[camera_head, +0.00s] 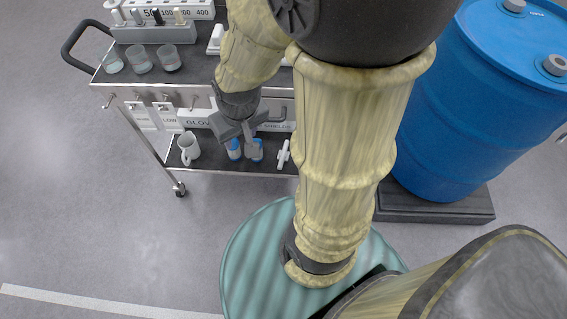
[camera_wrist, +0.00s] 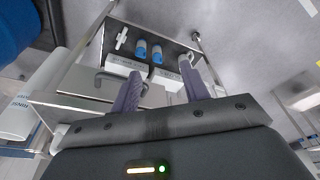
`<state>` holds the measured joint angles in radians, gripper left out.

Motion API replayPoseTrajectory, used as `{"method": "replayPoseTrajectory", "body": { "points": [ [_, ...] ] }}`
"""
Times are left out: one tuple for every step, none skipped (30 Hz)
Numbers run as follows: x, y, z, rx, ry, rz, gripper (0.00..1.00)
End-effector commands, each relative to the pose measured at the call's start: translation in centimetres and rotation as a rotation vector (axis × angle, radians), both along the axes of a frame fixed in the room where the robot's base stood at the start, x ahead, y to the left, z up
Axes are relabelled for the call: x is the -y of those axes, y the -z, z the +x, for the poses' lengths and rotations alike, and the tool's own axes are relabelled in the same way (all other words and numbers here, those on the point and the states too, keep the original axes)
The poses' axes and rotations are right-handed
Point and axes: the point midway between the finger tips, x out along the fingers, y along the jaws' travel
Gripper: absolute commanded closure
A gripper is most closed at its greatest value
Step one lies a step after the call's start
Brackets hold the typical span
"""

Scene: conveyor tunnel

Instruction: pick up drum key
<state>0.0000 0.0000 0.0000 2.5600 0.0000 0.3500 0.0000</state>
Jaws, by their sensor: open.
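A small white T-shaped piece (camera_head: 284,153), which looks like the drum key, lies on the cart's lower shelf, right of two blue-and-white bottles. In the wrist view the white piece (camera_wrist: 121,39) shows near the top, left of the bottles (camera_wrist: 149,50). My gripper (camera_head: 242,137) is in front of the cart, above the lower shelf's front edge in the head view, partly covering the bottles. In the wrist view my gripper (camera_wrist: 162,88) has its two fingers spread with nothing between them. The white piece is apart from the fingers.
The steel cart (camera_head: 190,89) carries beakers (camera_head: 140,60) and a rack on top, with labelled white boxes (camera_head: 197,119) below. A white mug (camera_head: 188,148) stands at the lower shelf's left. A blue drum (camera_head: 450,110) stands right on a dark pallet. Floor at left is clear.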

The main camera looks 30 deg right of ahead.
Motion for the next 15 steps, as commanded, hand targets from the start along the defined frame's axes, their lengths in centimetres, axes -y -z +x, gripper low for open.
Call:
{"method": "replayPoseTrajectory", "body": {
  "points": [
    [0.0, 2.7, 0.0, 0.000, 0.000, 0.000, 0.55],
    [0.0, 3.5, 0.0, 0.000, 0.000, 0.000, 0.55],
    [0.0, 4.5, 0.0, 0.000, 0.000, 0.000, 0.55],
    [0.0, 5.2, 0.0, 0.000, 0.001, 0.000, 0.55],
    [0.0, 6.0, 0.0, 0.000, 0.001, 0.000, 0.55],
    [0.0, 7.0, 0.0, 0.000, 0.002, 0.000, 0.55],
    [0.0, 7.8, 0.0, 0.000, 0.002, 0.000, 0.55],
    [0.0, 8.6, 0.1, 0.000, 0.003, 0.001, 0.55],
    [0.0, 9.6, 0.1, 0.000, 0.004, 0.001, 0.55],
    [0.0, 10.4, 0.1, 0.001, 0.005, 0.001, 0.55],
    [0.0, 11.1, 0.1, 0.001, 0.006, 0.001, 0.55],
    [0.1, 12.2, 0.2, 0.001, 0.009, 0.001, 0.55],
    [0.1, 13.0, 0.2, 0.001, 0.011, 0.002, 0.55],
    [0.1, 13.8, 0.2, 0.002, 0.013, 0.002, 0.55],
    [0.1, 14.8, 0.3, 0.002, 0.016, 0.003, 0.55]
  ]
}}
